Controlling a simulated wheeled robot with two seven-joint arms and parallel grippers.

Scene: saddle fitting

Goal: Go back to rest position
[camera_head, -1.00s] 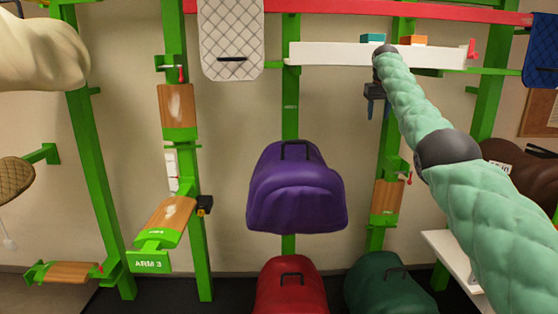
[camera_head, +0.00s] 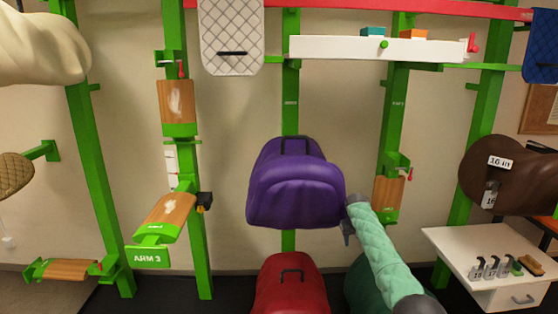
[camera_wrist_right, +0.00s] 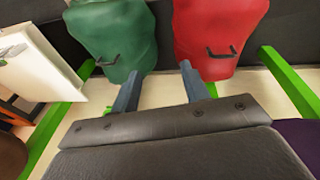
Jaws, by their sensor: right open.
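My right gripper (camera_head: 347,232) hangs low in the head view, just right of the lower edge of the purple saddle (camera_head: 295,190). I cannot tell whether it touches the saddle. In the right wrist view its two fingers (camera_wrist_right: 158,85) are apart with nothing between them. My right arm in its teal padded sleeve rises from the lower edge and covers part of the dark green saddle (camera_head: 362,280). My left gripper does not show.
A red saddle (camera_head: 292,285) and the dark green one (camera_wrist_right: 112,35) sit low ahead. A white side table (camera_head: 470,250) with small tools and a brown saddle (camera_head: 505,175) are at right. A white shelf (camera_head: 340,48) is above. Green posts stand along the wall.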

